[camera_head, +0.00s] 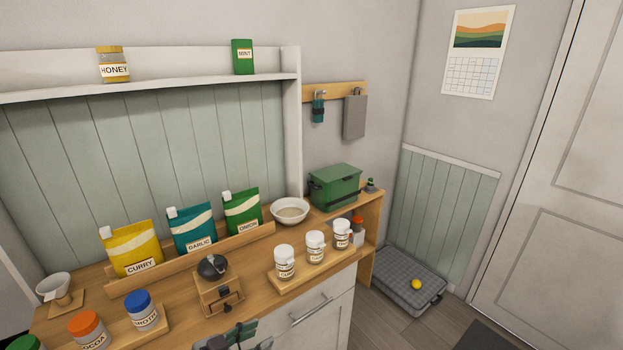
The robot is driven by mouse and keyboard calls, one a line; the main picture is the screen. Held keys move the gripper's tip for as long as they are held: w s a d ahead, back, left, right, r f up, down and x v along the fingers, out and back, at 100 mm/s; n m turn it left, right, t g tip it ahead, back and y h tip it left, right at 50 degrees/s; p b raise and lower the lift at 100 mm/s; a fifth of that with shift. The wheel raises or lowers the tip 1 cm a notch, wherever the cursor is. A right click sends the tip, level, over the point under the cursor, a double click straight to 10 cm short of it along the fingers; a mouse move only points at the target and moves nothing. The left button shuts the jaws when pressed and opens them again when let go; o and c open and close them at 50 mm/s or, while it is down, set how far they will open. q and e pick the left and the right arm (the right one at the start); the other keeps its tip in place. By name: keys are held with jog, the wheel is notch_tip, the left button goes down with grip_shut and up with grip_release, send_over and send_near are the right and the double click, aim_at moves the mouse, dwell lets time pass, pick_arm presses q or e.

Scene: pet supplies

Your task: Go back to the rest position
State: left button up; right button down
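A dark grey gripper part (235,337), most likely my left gripper, shows at the bottom edge, left of the middle. It is in front of the wooden counter and below the small wooden grinder (217,289). Most of it is cut off by the picture's edge, and I cannot tell whether its fingers are open or shut. I see nothing clearly held in it. My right gripper is not in view.
Curry (133,249), garlic (193,229) and onion (242,212) bags stand in a wooden rack. Three white jars (315,246) stand on a board. A bowl (290,211) and green box (335,187) are at the right. Jars (88,329) crowd the front left.

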pick_arm(q)
jog(key=s+a+f+n+g+y, duration=0.65)
jog(key=s+a+y, duration=0.25)
jog(key=s, duration=0.4)
notch_tip(320, 180, down, 34)
jog(key=s, duration=0.3)
jog(key=s+a+f+g, duration=0.1)
jog(key=s+a+f, duration=0.1)
jog(key=s+f, duration=0.7)
jog(key=s+a+f+g, duration=0.1)
jog(key=s+f, duration=0.9)
jog(key=s, duration=0.3)
jog(key=shift+a+f+y, duration=0.3)
jog(key=shift+a, duration=0.1)
